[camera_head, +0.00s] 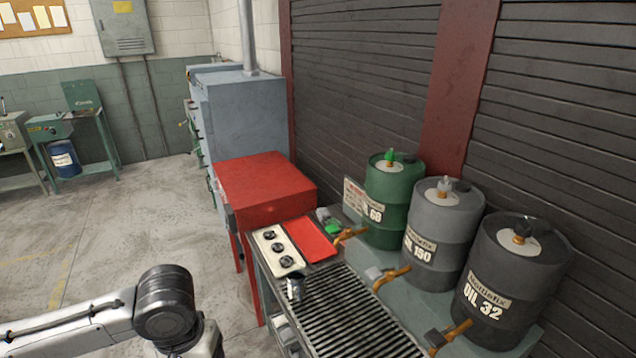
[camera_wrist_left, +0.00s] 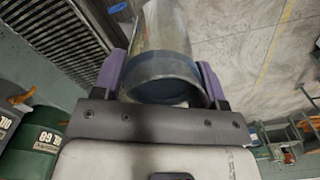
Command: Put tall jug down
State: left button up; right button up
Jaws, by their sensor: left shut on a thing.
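The tall jug (camera_wrist_left: 166,35), a grey metal cylinder with a round rim facing the wrist camera, is in the left wrist view. My left gripper (camera_wrist_left: 162,80) is shut on it, with a purple finger on each side. The jug's far end runs out of the top of the picture, so what lies under it is hidden. In the head view my left arm comes in from the lower left, but its gripper and the held jug are out of sight. My right gripper is in neither view.
A slatted bench top (camera_head: 352,318) carries a small metal cup (camera_head: 294,288), a red tray (camera_head: 309,240) and a plate with three dark round parts (camera_head: 278,249). Green, grey and black oil drums (camera_head: 513,280) with taps stand behind it. A red cabinet (camera_head: 262,190) stands beyond.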

pick_arm(q)
jog(key=s+r+p, duration=0.1)
jog(key=r+p, duration=0.7)
jog(key=r, duration=0.2)
jog(key=s+r+p, duration=0.1)
jog(key=r+p, duration=0.8)
jog(key=r, duration=0.1)
jog(key=s+r+p, duration=0.1)
jog(key=r+p, duration=0.8)
jog(key=r, duration=0.1)
jog(key=shift+s, duration=0.25)
jog(key=shift+w, duration=0.1)
